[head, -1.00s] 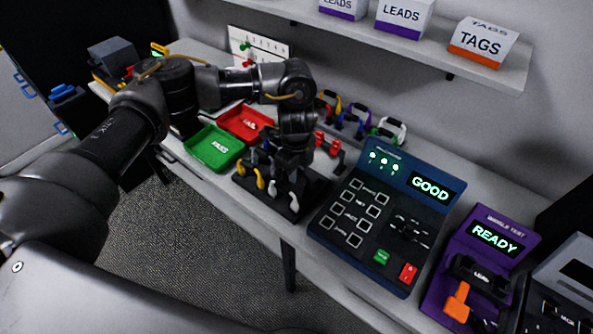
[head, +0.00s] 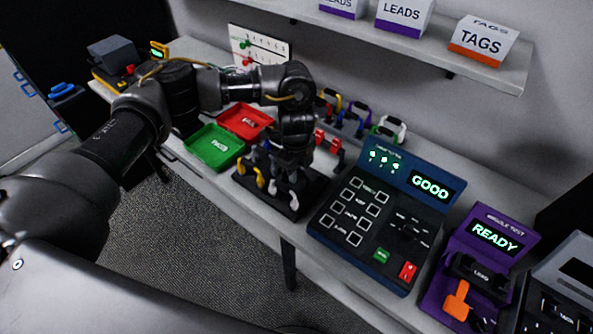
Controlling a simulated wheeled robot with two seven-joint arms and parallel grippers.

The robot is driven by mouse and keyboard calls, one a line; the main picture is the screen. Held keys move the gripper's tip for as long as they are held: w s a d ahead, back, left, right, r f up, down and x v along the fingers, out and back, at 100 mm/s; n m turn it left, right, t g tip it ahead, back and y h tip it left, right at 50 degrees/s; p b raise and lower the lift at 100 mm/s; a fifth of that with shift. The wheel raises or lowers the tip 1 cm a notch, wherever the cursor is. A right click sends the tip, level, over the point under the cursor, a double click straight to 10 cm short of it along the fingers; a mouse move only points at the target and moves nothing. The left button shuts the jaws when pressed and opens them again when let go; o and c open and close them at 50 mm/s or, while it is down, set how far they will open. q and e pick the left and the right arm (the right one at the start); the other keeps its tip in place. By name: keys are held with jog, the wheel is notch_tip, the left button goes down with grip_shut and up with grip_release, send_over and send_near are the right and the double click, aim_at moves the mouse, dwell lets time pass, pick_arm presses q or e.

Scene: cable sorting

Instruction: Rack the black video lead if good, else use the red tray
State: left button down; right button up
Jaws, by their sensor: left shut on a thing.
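My left gripper (head: 291,165) is low over the black stand (head: 309,200) on the bench. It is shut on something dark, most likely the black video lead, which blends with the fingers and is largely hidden. The stand carries yellow (head: 259,176) and white (head: 295,197) pieces. The blue-framed tester (head: 327,221) shows GOOD on its screen (head: 430,188), with green lamps lit. The red tray (head: 264,112), labelled FAIL, lies behind the green tray (head: 228,153); both look empty. My right gripper is not in view.
A purple wiggle tester (head: 516,244) reading READY stands to the right, with a grey device (head: 572,268) beside it. Coloured looped leads (head: 358,117) stand behind the gripper. A shelf (head: 440,60) with labelled boxes hangs above.

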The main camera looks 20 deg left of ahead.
pick_arm(q)
jog(key=c, duration=0.7)
grip_release()
jog(key=shift+r, duration=0.1)
notch_tip(320, 180, up, 8)
jog(key=p, duration=0.8)
